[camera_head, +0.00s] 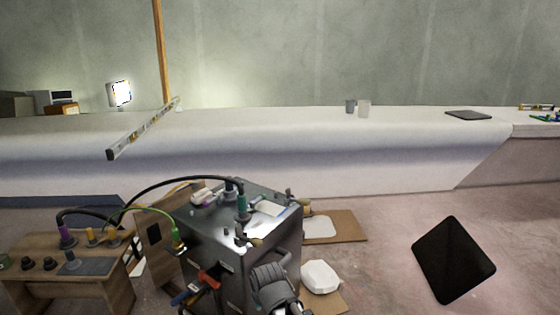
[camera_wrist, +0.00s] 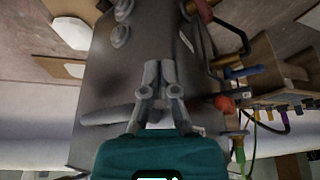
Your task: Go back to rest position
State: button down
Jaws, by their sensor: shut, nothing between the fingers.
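My gripper (camera_wrist: 158,68) shows in the wrist view with its two grey fingers together in front of its teal body. The fingers are shut with nothing between them. Behind them is the dark side of a metal box (camera_wrist: 105,80); I cannot tell how far apart they are. The metal box (camera_head: 215,262) stands at the lower middle of the head view, with plugs and cables on top. I cannot pick out my gripper for certain in the head view.
A wooden socket box (camera_head: 100,290) stands left of the metal box, joined to it by cables. Red and blue handles (camera_head: 208,280) stick out in front. A spirit level (camera_head: 145,128) and cups (camera_head: 363,109) are on the white ledge. A black panel (camera_head: 453,260) lies right.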

jog(key=s+d+r+m+g+h+p, duration=0.1)
jog(key=s+d+r+m+g+p, duration=0.2)
jog(key=d, duration=0.8)
jog(key=s+d+r+m+g+h+p, duration=0.1)
jog(key=d+r+p, duration=0.3)
jog(key=d, duration=0.8)
notch_tip(320, 180, up, 36)
jog(key=p, duration=3.7)
jog(key=shift+s+a+r, duration=0.15)
jog(key=shift+a, duration=0.15)
